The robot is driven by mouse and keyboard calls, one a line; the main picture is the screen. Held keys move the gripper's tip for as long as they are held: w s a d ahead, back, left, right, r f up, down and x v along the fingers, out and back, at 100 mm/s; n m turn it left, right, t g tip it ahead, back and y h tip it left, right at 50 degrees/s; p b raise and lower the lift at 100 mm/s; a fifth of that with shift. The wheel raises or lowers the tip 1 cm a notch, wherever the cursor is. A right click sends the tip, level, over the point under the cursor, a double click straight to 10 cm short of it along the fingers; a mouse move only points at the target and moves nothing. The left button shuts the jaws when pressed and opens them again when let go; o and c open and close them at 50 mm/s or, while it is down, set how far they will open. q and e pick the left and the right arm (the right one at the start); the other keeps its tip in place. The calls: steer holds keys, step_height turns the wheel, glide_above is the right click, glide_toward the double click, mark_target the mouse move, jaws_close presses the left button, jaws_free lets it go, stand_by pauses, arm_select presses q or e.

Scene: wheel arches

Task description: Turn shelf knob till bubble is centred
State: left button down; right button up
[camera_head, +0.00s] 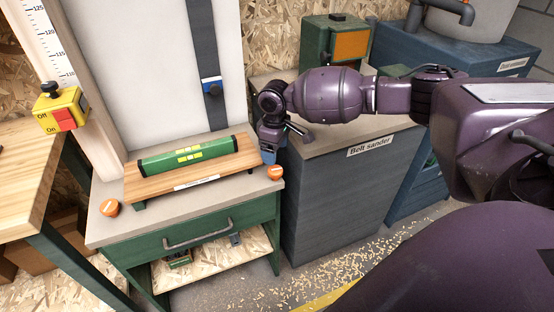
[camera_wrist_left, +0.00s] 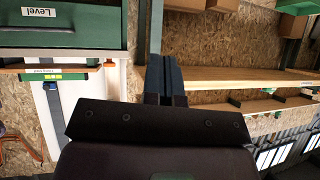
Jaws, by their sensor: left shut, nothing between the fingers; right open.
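A green spirit level (camera_head: 187,154) with black ends and yellow windows lies on a small wooden shelf (camera_head: 150,186). The bubble is too small to make out. One orange knob (camera_head: 109,208) sits at the left front of the grey worktop, another orange knob (camera_head: 276,172) at the right front. My right gripper (camera_head: 271,148) is open just above and behind the right knob, apart from it, beside the shelf's right end; its fingertips are hard to make out. My left gripper (camera_wrist_left: 165,75) is shut and empty in the left wrist view, away from the knobs.
The green bench (camera_head: 190,241) has a drawer handle below the worktop. A grey belt sander cabinet (camera_head: 340,196) stands close on the right. A yellow switch box (camera_head: 61,109) is at the left. In the left wrist view, wooden shelves (camera_wrist_left: 235,78) lie beside my left fingers.

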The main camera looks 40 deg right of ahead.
arm_select(q)
steer(key=shift+s+a, duration=0.1)
steer(key=shift+s, duration=0.3)
arm_select(e)
step_height(320, 180, up, 3)
steer(key=shift+r, duration=0.1)
arm_select(q)
steer(key=shift+w, duration=0.15)
